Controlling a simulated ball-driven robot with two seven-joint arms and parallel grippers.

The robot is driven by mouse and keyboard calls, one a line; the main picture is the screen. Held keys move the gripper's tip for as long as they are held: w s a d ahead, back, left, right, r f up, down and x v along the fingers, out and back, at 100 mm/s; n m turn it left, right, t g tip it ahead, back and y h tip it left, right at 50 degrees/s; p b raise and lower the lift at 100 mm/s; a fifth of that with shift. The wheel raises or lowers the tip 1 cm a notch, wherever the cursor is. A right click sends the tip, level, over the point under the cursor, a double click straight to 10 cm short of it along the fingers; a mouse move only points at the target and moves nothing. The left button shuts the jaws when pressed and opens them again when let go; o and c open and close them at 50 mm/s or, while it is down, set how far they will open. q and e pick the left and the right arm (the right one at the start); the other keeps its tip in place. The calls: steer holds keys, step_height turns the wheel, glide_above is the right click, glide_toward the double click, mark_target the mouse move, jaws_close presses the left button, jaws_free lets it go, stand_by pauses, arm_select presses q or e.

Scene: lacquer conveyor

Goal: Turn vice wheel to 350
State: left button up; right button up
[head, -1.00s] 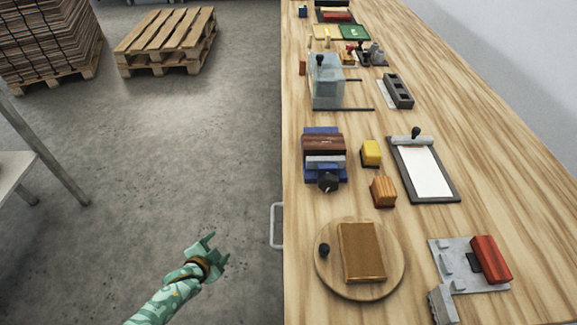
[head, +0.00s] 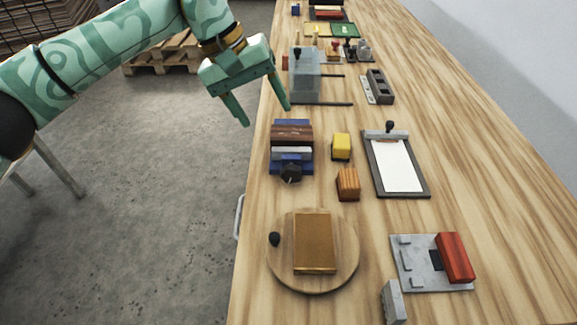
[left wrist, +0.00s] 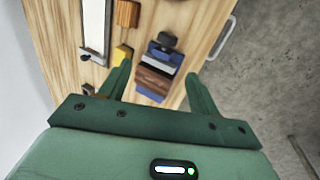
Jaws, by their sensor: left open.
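The vice (head: 292,135) is blue with brown wooden blocks and a pale grey band, near the left edge of the bench. Its black wheel (head: 291,174) with a small light mark sits on its near side; the mark is too small to read. My left gripper (head: 267,116) is open and empty, fingers pointing down, above the bench edge just beyond the vice. In the left wrist view the vice (left wrist: 153,82) shows between the two spread fingers, with the wheel (left wrist: 167,39) beyond them. No finger appears to touch it. My right gripper is out of view.
A yellow block (head: 341,146) and an orange block (head: 348,185) stand right of the vice. A clipboard (head: 425,187) lies farther right. A round board (head: 347,270) with a brown block is nearer. A clear box (head: 306,75) stands beyond the vice.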

mark_target(288, 165)
arm_select(q)
steer(key=shift+m+y, duration=0.3)
steer(key=shift+m, duration=0.1)
steer(key=b+x, duration=0.1)
steer(key=x, duration=0.4)
steer(key=b+x, duration=0.2)
steer(key=x, duration=0.3)
steer(key=b+x, duration=0.1)
steer(key=x, duration=0.5)
steer(key=shift+a+f, duration=0.15)
steer(key=shift+a, duration=0.2)
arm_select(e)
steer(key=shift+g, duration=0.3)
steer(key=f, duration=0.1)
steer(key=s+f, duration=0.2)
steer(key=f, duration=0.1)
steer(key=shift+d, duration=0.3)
arm_select(q)
steer(key=shift+c, duration=0.3)
steer(key=c, duration=0.9)
